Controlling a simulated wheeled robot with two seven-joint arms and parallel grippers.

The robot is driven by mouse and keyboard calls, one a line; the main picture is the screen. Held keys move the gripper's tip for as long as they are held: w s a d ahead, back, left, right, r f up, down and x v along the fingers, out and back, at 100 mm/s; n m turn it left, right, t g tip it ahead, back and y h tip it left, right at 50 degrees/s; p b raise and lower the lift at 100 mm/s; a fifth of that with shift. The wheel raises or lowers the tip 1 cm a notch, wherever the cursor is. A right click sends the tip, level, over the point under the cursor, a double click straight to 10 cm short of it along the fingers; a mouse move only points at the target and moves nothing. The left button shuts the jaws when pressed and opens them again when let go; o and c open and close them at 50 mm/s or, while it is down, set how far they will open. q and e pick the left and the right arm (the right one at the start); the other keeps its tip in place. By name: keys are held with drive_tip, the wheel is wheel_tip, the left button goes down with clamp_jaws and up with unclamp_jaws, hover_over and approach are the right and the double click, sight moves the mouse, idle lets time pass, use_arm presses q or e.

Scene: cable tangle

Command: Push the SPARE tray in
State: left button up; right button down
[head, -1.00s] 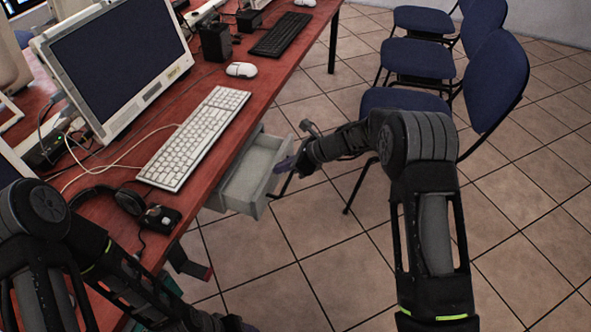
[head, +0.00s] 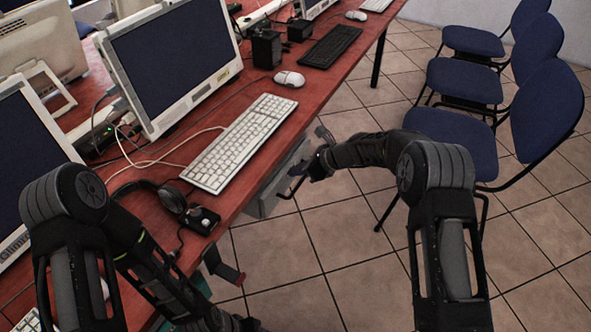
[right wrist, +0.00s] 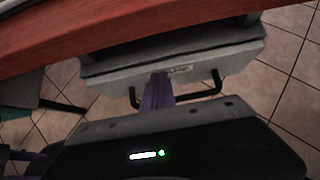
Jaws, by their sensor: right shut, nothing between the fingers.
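The grey tray (head: 268,199) sits under the front edge of the red desk in the head view, with only a short part showing. In the right wrist view its front panel (right wrist: 215,66) fills the upper middle, with a small label too blurred to read and a black handle (right wrist: 216,82) below. My right gripper (head: 300,168) is shut and empty. Its purple fingers (right wrist: 158,92) reach the tray's front near the label; they look to touch it. My left gripper (head: 248,325) is at the bottom edge of the head view, mostly cut off, its jaws unclear.
The red desk (head: 318,83) bears a white keyboard (head: 238,142), a mouse (head: 289,79), a monitor (head: 176,62) and a headset (head: 168,195). Blue chairs (head: 547,110) stand to the right. Tiled floor (head: 330,270) is open in front of the desk.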

use_arm(q)
drive_tip(key=shift+s+d+r, duration=0.3)
drive_tip(key=shift+s+d, duration=0.05)
drive_tip(key=shift+s, duration=0.05)
use_arm(e)
drive_tip(key=d+f+v, duration=0.1)
drive_tip(key=v, duration=1.1)
drive_tip(key=shift+s+d, duration=0.25)
drive_tip(key=shift+s, duration=0.15)
drive_tip(key=shift+f, duration=0.15)
